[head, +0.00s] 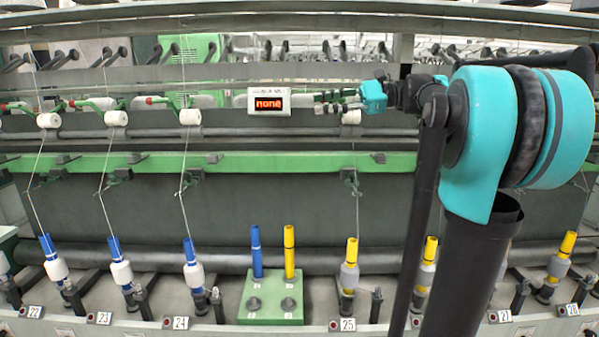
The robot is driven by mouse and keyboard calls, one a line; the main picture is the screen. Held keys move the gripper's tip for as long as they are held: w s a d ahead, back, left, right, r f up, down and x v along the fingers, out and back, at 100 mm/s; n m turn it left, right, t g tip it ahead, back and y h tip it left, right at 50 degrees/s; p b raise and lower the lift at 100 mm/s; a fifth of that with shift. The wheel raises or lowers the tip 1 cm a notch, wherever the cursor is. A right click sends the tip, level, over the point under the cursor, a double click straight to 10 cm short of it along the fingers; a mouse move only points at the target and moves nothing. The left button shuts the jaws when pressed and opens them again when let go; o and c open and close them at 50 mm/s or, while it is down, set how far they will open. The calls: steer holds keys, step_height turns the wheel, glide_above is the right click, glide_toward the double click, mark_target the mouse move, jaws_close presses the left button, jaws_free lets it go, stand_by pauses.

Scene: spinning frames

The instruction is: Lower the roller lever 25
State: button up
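The white roller of lever 25 (351,117) shows above the spindle labelled 25 (348,325). My gripper (338,102) is small in the view, just above and left of this roller, and overlaps the place of its lever arm. The lever arm itself is mostly hidden. I cannot tell whether the fingers touch it or whether they are open. Below, position 25 has a yellow tube with a grey bobbin (349,278), and a thread runs up from it toward the roller.
Rollers of neighbouring positions (190,117) stand to the left on green levers with red ends. A display reading "none" (268,102) is left of my gripper. A green block (271,307) holds one blue and one yellow tube. My arm covers positions right of 25.

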steer(key=s+f+n+t+h, duration=0.15)
steer(key=s+f+h, duration=0.25)
steer(key=f, duration=1.2)
steer(key=s+f+n+h, duration=0.3)
steer(key=s+f+h, duration=0.15)
steer(key=f, duration=1.15)
steer(key=s+d+f+n+t+h, duration=0.1)
steer(key=s+d+f+n+h, duration=0.2)
steer(key=s+d+f, duration=0.3)
steer(key=s+d+f+n+t+h, duration=0.1)
steer(key=s+d+f+n+h, duration=0.3)
steer(key=f, duration=1)
steer(key=s+d+h, duration=0.1)
steer(key=s+d, duration=0.1)
steer(key=shift+s+d, duration=0.2)
steer(key=shift+s, duration=0.15)
steer(key=shift+n, duration=0.25)
